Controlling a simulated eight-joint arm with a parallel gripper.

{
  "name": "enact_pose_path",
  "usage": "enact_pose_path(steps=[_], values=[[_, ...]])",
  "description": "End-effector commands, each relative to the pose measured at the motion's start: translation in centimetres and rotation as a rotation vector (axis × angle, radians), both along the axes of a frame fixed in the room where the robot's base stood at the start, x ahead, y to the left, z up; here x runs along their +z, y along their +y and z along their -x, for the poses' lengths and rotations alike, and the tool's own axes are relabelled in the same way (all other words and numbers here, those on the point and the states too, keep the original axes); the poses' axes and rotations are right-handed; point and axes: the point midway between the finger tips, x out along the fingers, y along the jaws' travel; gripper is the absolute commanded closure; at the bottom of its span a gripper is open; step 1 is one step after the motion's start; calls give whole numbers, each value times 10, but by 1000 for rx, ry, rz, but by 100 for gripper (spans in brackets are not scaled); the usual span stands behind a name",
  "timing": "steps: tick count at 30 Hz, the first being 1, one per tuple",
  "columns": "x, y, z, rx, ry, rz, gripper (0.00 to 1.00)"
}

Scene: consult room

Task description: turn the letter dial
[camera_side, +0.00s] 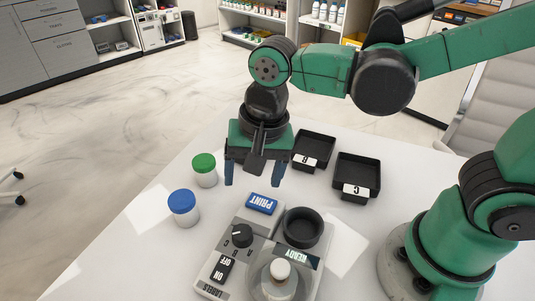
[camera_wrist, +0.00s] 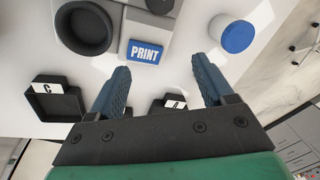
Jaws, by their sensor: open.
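The letter dial (camera_side: 241,236) is a black knob on the grey label machine (camera_side: 256,222), with letters beside it. I cannot tell which letter it points to. A black knob, probably the dial, is cut by the top edge of the wrist view (camera_wrist: 160,4). My gripper (camera_side: 253,181) is open and empty, pointing down, above the table behind the machine and apart from the dial. In the wrist view its two blue fingers (camera_wrist: 161,68) are spread with nothing between them. The blue PRINT button (camera_side: 262,203) is on the machine's far end, between dial and gripper; it also shows in the wrist view (camera_wrist: 145,51).
Blue-lidded (camera_side: 183,207) and green-lidded jars (camera_side: 204,169) stand left. Trays B (camera_side: 315,147) and C (camera_side: 357,173) lie behind.

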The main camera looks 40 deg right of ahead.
Motion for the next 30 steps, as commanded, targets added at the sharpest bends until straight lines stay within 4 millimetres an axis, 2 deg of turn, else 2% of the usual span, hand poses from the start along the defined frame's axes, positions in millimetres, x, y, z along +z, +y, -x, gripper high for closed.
enact_pose_path(steps=[1,3,8,13,21,30], values=[[-5,15,3,-53,45,6,26],[-11,28,9,-141,99,21,26],[-19,43,16,-252,154,50,26],[-32,44,17,-270,161,53,26],[-63,44,16,-269,159,52,26],[-75,43,17,-268,159,52,26]])
